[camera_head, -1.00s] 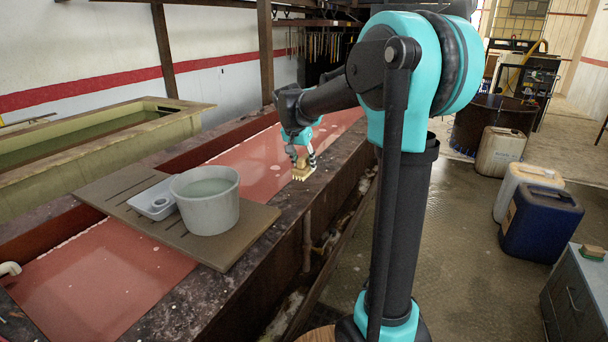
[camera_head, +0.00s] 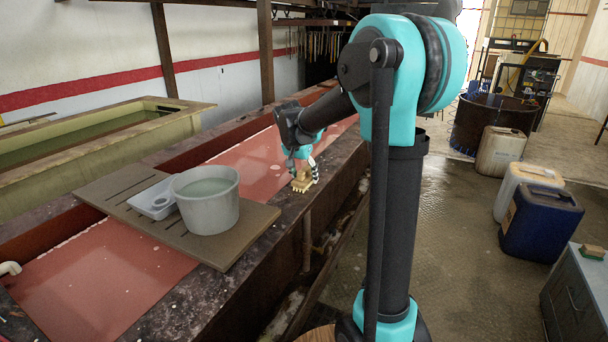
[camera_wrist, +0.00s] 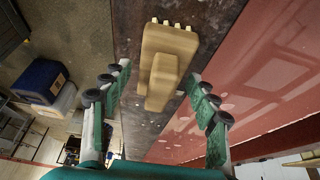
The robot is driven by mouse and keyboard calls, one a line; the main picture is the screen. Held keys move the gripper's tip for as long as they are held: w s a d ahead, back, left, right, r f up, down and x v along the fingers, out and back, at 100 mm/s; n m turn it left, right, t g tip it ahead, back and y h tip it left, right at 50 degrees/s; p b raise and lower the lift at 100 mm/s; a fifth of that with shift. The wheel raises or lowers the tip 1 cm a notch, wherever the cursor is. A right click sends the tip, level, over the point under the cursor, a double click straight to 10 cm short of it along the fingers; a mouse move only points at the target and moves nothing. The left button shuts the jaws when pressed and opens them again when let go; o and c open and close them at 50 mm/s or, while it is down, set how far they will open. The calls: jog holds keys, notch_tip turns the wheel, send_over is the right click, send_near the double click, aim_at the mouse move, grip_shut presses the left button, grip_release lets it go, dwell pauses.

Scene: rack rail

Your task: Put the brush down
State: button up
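The brush (camera_head: 302,184), a tan wooden block with a raised handle and pale bristles, appears to rest on the dark, stained ledge (camera_head: 262,212) beside the red surface. In the wrist view the brush (camera_wrist: 165,58) lies over the dark ledge, its bristle tips at the top edge. My gripper (camera_head: 303,170) is low over the brush. In the wrist view my gripper (camera_wrist: 158,78) is open, with its fingers on either side of the handle and a visible gap on both sides. Contact under the brush is too small to tell.
A grey bucket of liquid (camera_head: 218,222) and a white tray (camera_head: 152,207) stand on a slatted board (camera_head: 250,240) to the left. The ledge edge drops to the floor on the right. Jerrycans (camera_head: 540,222) stand there. Another block-like brush (camera_head: 593,252) sits on a cabinet.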

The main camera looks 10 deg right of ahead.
jog(key=v, duration=1.2)
jog(key=shift+r, duration=0.2)
jog(key=shift+w, duration=0.1)
